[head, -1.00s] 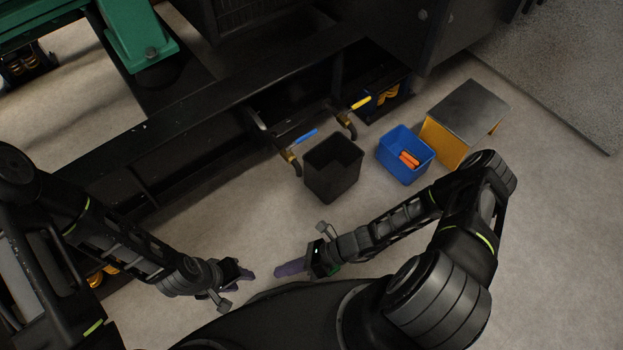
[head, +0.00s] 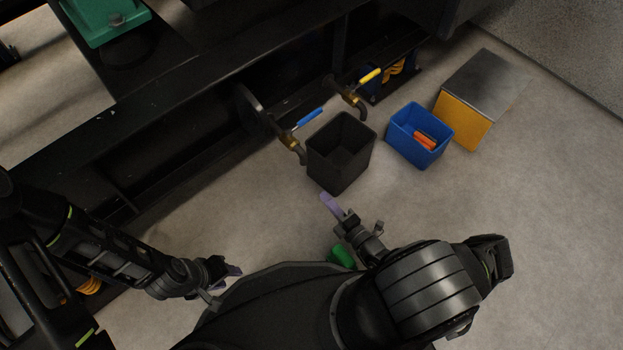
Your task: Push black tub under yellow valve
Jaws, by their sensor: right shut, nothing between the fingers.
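The black tub (head: 341,160) stands upright and open on the floor, close to the black frame and just right of the blue-handled valve (head: 303,122). The yellow-handled valve (head: 362,83) sticks out of the frame behind the tub, up and to the right of the blue one. My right gripper (head: 329,203) is shut and empty, its purple fingers pointing at the tub's near lower side; I cannot tell if they touch. My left gripper (head: 228,276) is low at left, partly hidden behind my body, and its jaws are unclear.
A blue bin (head: 403,142) with orange items stands right of the tub. A yellow step box with a grey top (head: 464,121) stands beyond it. A green object (head: 341,256) shows below my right gripper.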

